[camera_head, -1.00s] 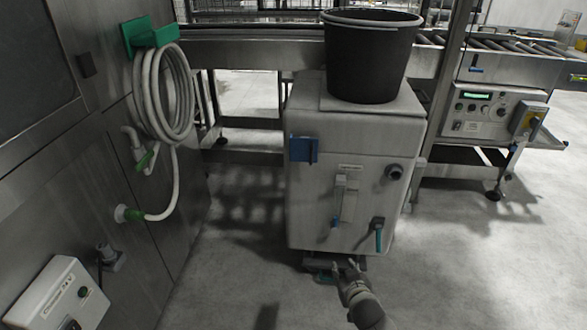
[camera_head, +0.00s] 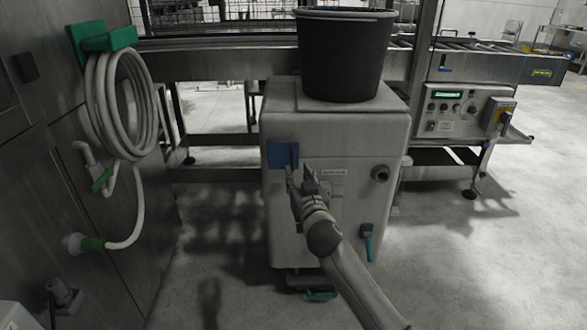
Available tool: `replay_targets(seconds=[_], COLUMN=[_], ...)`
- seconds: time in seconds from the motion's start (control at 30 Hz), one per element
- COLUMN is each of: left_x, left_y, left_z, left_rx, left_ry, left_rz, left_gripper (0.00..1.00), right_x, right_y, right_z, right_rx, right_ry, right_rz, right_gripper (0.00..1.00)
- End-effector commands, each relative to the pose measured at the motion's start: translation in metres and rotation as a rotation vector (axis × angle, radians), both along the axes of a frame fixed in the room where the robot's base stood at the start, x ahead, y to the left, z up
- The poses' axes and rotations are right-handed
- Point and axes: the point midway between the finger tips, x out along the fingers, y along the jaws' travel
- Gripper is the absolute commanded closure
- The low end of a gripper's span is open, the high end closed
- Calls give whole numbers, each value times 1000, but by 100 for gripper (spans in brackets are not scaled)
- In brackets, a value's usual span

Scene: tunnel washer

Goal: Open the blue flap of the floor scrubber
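The floor scrubber (camera_head: 285,225) is a pale grey box-shaped machine in the middle of the head view. Its blue flap (camera_head: 283,154) is a small square panel at the upper left of the front face and looks closed, lying against the body. My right gripper (camera_head: 299,171) is raised in front of the scrubber, with its fingertips at the flap's lower right edge in the picture. The fingers look apart and hold nothing that I can see. I cannot tell whether they touch the flap. My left gripper is not in view.
A black bucket (camera_head: 344,55) stands on top of the scrubber. A round knob (camera_head: 380,173) and a teal-handled valve (camera_head: 367,243) stick out from its front. A coiled hose (camera_head: 122,105) hangs at the left. A conveyor with a control box (camera_head: 466,112) stands behind right. The floor at right is clear.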

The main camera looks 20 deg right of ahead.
Motion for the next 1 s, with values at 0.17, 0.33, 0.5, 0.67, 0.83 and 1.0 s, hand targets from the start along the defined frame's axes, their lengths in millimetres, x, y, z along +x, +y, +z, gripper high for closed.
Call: replay_targets(seconds=[0.17, 0.33, 0.5, 0.67, 0.83, 1.0], left_x=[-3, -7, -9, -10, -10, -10], left_y=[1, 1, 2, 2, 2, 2], left_z=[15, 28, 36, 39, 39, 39], left_rx=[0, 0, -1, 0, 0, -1], left_ry=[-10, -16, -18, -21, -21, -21], left_rz=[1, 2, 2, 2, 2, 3], left_gripper=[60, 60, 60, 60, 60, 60], right_x=[27, 45, 55, 57, 57, 57], right_y=[-3, -4, -5, -5, -5, -5], right_z=[0, -1, 0, -1, 0, 0], right_rx=[-2, -1, -1, -1, -1, -1], right_ry=[-1, 0, 0, 1, 1, 1], right_rz=[-2, -1, 0, 0, 0, 0], right_gripper=[68, 68, 68, 68, 68, 86])
